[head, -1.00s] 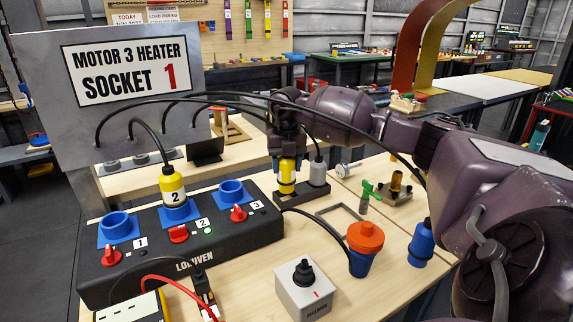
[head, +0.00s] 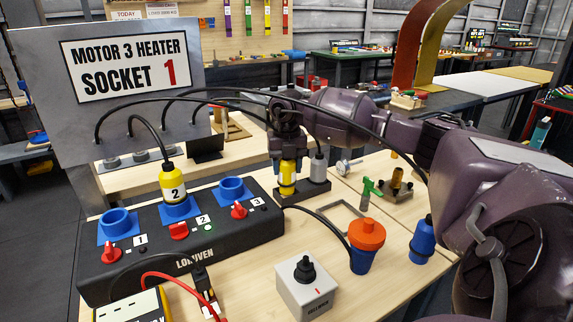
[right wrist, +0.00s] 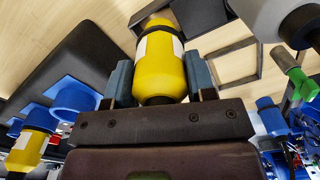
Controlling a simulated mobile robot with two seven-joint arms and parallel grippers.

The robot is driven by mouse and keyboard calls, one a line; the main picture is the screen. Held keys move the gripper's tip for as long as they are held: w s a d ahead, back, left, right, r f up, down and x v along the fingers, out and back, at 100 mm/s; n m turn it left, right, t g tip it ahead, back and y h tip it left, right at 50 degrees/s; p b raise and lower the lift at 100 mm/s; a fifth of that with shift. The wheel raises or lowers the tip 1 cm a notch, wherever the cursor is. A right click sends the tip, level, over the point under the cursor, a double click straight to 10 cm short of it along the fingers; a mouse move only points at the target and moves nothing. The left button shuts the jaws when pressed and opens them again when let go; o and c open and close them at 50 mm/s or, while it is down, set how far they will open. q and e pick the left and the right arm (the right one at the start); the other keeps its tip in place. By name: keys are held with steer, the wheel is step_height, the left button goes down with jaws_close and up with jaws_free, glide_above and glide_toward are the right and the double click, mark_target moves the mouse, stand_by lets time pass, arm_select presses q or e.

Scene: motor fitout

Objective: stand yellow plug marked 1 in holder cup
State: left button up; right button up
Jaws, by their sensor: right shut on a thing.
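My right gripper (head: 287,160) is shut on a yellow plug (head: 287,180), which also shows between the fingers in the right wrist view (right wrist: 165,68). The plug is upright at the left part of a dark holder (head: 308,191). A grey plug (head: 318,168) stands in the holder's right part. The held plug's lower end is at the holder, but I cannot tell how deep it sits. Its number is not readable. Another yellow plug, marked 2 (head: 173,183), sits in the middle blue socket of the black socket box (head: 130,262). My left gripper is not in view.
Blue sockets 1 (head: 117,222) and 3 (head: 231,188) are empty. An orange-topped blue plug (head: 366,240), a blue plug (head: 423,240), a grey switch box (head: 306,287) and a green-handled valve (head: 368,192) stand nearby. Black cables hang across in front of my arm.

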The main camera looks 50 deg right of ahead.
steer(key=shift+f, duration=1.3)
steer(key=o, duration=1.1)
steer(key=shift+c, duration=0.2)
steer(key=shift+r, duration=0.15)
step_height(320, 180, up, 10)
steer(key=shift+f+p, duration=0.2)
steer(key=shift+p, duration=0.1)
steer(key=shift+r, duration=0.4)
steer(key=shift+r, duration=0.15)
